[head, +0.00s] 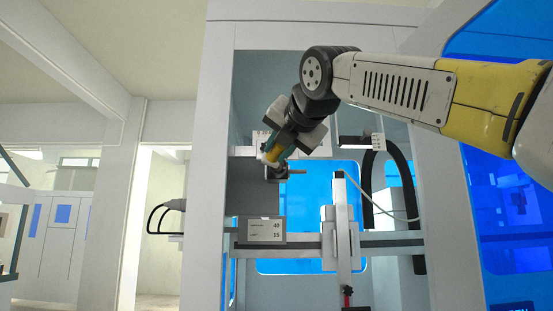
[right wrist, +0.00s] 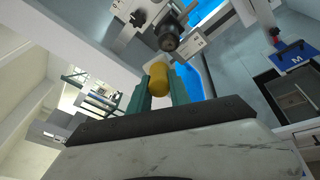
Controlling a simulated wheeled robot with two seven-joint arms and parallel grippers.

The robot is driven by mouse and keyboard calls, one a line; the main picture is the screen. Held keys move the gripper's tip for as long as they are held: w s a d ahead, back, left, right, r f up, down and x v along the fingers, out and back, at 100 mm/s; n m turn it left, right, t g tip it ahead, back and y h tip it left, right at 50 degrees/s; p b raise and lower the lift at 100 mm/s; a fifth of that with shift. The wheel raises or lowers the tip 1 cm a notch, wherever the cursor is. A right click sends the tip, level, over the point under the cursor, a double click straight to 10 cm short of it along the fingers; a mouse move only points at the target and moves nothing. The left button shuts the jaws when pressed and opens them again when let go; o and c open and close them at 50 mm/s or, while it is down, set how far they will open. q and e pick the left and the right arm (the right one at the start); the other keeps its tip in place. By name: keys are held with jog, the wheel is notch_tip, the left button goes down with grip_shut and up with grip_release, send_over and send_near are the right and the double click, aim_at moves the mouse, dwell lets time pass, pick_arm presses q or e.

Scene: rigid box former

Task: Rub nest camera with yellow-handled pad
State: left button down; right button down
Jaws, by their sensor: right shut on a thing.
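My right gripper (head: 274,151) reaches in from the right, with its teal fingers shut on the yellow handle of the pad. In the right wrist view the yellow handle (right wrist: 159,80) sits between the two fingers, and the whitish pad (right wrist: 154,63) shows just beyond it. In the head view the pad (head: 266,159) is a small pale edge. A dark round camera-like part, likely the nest camera (right wrist: 168,41), is just past the pad; it also shows in the head view (head: 277,174). I cannot tell whether pad and camera touch. My left gripper is not in view.
A white machine frame (head: 212,180) surrounds the opening. A label plate (head: 262,229) hangs on a crossbar, beside a vertical rail (head: 342,225). A black cable loop (head: 367,180) lies right of the gripper.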

jog(key=shift+s, duration=0.1)
jog(key=s, duration=0.2)
jog(key=shift+s, duration=0.4)
dwell(0.5)
jog(key=shift+w, duration=3.95)
jog(key=shift+w, duration=0.6)
jog(key=shift+d, duration=0.1)
jog(key=shift+d, duration=1.9)
